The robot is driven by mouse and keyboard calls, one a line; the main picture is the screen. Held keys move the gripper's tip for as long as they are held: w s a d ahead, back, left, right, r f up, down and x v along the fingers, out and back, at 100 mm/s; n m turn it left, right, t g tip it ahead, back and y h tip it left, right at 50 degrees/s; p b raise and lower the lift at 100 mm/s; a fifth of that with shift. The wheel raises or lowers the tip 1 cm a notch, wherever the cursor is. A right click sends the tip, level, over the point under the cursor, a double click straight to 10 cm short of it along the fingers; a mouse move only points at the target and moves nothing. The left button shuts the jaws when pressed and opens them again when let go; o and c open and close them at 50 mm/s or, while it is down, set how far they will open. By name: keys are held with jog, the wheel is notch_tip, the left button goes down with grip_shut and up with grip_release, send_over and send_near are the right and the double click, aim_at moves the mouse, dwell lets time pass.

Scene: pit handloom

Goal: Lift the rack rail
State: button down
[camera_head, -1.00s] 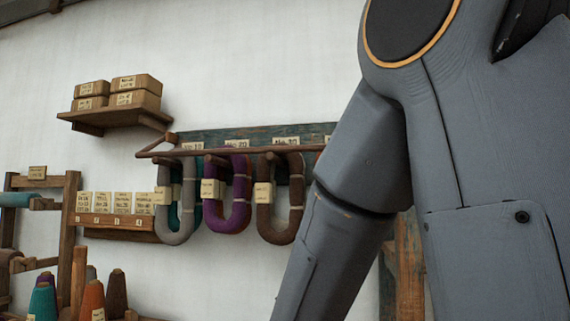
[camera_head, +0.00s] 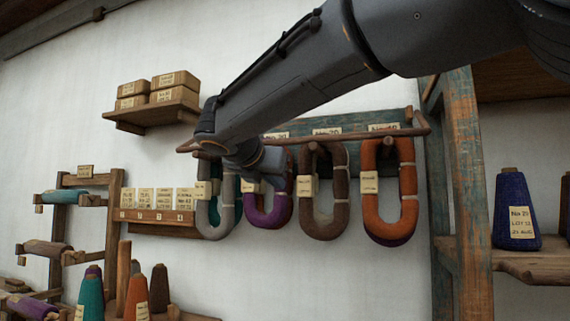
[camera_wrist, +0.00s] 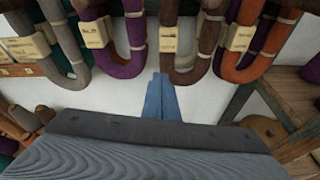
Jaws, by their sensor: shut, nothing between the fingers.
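The rack rail (camera_head: 350,136) is a thin brown wooden bar. It runs across the front of the wall rack, above the hanging yarn hanks, in the head view. My arm passes in front of its left part and hides some of it. My gripper (camera_wrist: 162,84) shows in the wrist view as two blue-grey fingers held together, with nothing between them. Its tips are near the lower ends of the hanks in that picture. In the head view my wrist is in front of the grey and purple hanks; the fingertips are hard to make out. I cannot tell whether they touch anything.
Grey, purple (camera_head: 267,206), brown (camera_head: 323,192) and orange (camera_head: 388,186) hanks hang under the rail. A wooden post (camera_head: 462,200) and shelf with a blue cone (camera_head: 514,209) stand right. A box shelf (camera_head: 150,116) is upper left; yarn cones stand lower left.

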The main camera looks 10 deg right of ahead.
notch_tip(320, 180, up, 7)
jog(key=n+t+h, duration=0.1)
jog(key=n, duration=0.1)
jog(key=p+x, duration=0.2)
jog(key=x, duration=0.7)
jog(key=r, duration=0.2)
jog(key=a+r+p, duration=0.1)
jog(key=r, duration=0.1)
jog(key=shift+s+r, duration=0.15)
